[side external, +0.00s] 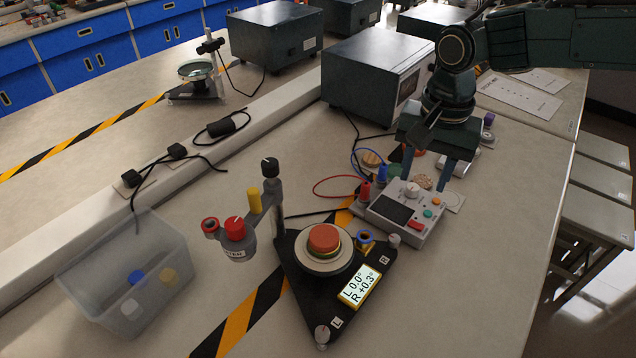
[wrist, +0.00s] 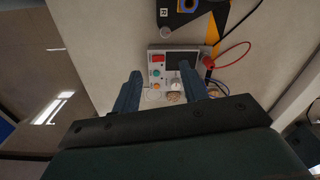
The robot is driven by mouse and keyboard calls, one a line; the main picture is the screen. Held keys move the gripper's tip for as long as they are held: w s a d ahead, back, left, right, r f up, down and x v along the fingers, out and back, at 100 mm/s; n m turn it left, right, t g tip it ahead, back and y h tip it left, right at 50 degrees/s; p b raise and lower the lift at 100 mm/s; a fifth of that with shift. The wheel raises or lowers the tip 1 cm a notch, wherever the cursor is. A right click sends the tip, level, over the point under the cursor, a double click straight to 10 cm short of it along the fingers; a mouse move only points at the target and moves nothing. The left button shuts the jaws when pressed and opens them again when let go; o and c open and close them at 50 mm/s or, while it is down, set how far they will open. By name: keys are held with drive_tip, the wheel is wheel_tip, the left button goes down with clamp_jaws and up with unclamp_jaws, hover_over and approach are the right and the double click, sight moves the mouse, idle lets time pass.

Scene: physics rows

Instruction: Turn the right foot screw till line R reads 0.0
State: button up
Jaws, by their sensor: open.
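The black three-cornered plate (side external: 300,275) carries a round stage with an orange-red top (side external: 323,239). Its yellow-framed display (side external: 359,287) reads L 0.0° and R +0.3°. The right foot screw (side external: 393,241), a pale knob, stands at the plate's corner by the R label (side external: 385,260). The left foot screw (side external: 322,335) is at the front corner by the L label. My gripper (side external: 425,180) is open and empty, behind and right of the right foot screw, over the far side of the control box. In the wrist view my gripper (wrist: 160,72) shows two spread fingers; part of the plate (wrist: 195,15) is at the top.
The control box (side external: 403,217) with knob and buttons stands close beside the right foot screw, with red and blue leads. A clear bin (side external: 130,270) stands farther left.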

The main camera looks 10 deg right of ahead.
sight(395, 238)
drive_tip(key=shift+w+a+f, duration=0.15)
drive_tip(key=shift+a+f, duration=0.9)
drive_tip(key=shift+f, duration=0.05)
wheel_tip(395, 238, down, 14)
drive_tip(key=shift+r, duration=0.1)
drive_tip(key=shift+c, duration=0.4)
clamp_jaws()
